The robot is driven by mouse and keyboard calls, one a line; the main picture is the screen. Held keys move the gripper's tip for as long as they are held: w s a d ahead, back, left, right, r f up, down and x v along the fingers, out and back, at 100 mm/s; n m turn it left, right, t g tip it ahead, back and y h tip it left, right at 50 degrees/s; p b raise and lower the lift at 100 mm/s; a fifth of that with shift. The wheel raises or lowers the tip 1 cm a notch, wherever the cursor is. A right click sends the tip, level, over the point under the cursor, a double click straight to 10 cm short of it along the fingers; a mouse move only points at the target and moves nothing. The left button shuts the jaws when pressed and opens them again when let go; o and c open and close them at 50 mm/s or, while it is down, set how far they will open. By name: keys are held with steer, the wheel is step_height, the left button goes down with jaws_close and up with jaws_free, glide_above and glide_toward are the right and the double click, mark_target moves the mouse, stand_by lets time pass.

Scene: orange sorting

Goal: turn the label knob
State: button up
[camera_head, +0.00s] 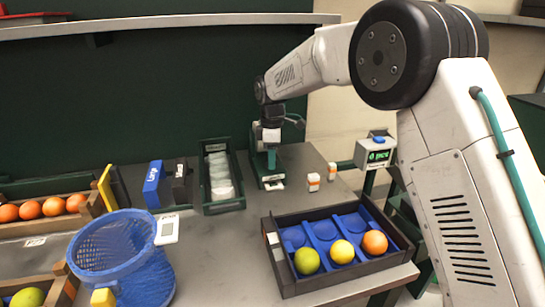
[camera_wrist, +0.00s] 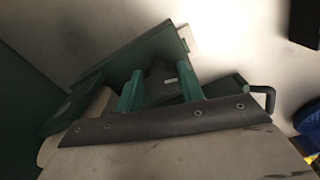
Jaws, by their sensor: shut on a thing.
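The green label machine (camera_head: 258,160) stands at the back of the table, with a white label at its foot. My gripper (camera_head: 270,123) points down at the top of this machine. In the wrist view my gripper (camera_wrist: 159,86) has its two green fingers on either side of a dark piece, which looks like the label knob (camera_wrist: 160,78). It is shut on that piece. The knob's turn angle cannot be read, and my gripper hides it in the head view. The machine's green housing (camera_wrist: 85,85) fills the wrist view's middle left.
A dark tray (camera_head: 345,280) with blue cups holds a green, a yellow and an orange fruit at the front. A blue basket (camera_head: 120,255) stands left. Two small white bottles (camera_head: 314,182) and a scale display (camera_head: 376,155) are right of the machine. A green bin (camera_head: 221,205) stands left of it.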

steer(key=m, duration=0.7)
steer(key=shift+s+r, duration=0.1)
steer(key=m, duration=0.4)
steer(key=shift+a, duration=0.1)
steer(key=shift+a+m, duration=0.1)
steer(key=shift+m, duration=1.8)
steer(key=o, duration=1)
steer(key=shift+s, duration=0.1)
step_height(320, 180, up, 8)
steer(key=shift+f, duration=0.1)
